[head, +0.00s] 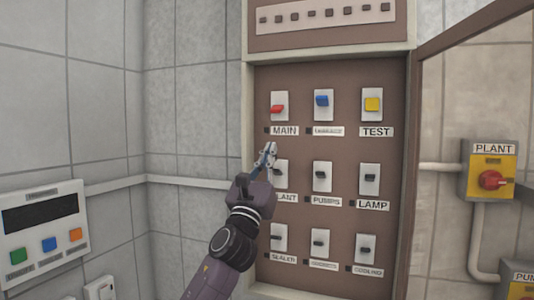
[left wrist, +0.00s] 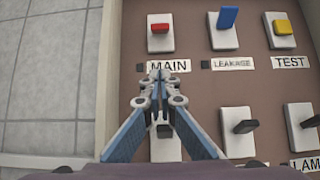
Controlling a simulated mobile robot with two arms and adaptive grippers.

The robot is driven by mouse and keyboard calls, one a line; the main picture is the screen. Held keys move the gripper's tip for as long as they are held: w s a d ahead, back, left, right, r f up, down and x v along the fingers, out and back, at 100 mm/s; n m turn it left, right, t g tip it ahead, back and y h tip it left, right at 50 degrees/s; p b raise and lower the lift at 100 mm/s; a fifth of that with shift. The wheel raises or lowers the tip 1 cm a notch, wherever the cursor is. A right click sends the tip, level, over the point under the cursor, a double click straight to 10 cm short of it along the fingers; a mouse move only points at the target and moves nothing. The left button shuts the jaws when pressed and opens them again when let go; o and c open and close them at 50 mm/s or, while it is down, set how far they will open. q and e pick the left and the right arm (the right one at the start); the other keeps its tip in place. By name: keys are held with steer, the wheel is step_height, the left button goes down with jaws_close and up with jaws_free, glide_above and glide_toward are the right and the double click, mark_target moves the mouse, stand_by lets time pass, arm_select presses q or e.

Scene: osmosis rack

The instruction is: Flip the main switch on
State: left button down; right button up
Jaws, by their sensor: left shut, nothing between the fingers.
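The main switch is a red lever (head: 278,108) on a white plate above the MAIN label (head: 284,131), at the top left of the brown panel (head: 343,147). In the left wrist view the red lever (left wrist: 160,28) sticks outward, not upward like the blue one beside it. My left gripper (head: 270,148) is shut and empty, its tips just below the MAIN label. In the left wrist view the closed fingertips (left wrist: 160,74) point up at that label, apart from the red lever. My left gripper partly covers the PLANT switch. My right gripper is not in view.
A blue lever (head: 321,101) and a yellow TEST switch (head: 373,104) share the top row. Dark switches fill the rows below. The cabinet door (head: 427,130) stands open at right. A control box (head: 42,220) is on the left wall.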

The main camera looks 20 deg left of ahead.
mark_target(276, 110)
arm_select(q)
steer(key=p+x, duration=0.1)
steer(key=x, duration=0.4)
steer(key=shift+w+r+p, duration=0.2)
steer(key=shift+r+p, duration=0.1)
steer(key=shift+p, duration=0.1)
steer(key=r+p, duration=0.1)
steer(key=s+r+p, duration=0.1)
steer(key=shift+r, duration=0.3)
steer(key=shift+s+r+p, duration=0.4)
steer(key=shift+r+p, duration=0.05)
steer(key=shift+p, duration=0.15)
steer(key=shift+w+f, duration=0.1)
steer(key=shift+w, duration=0.05)
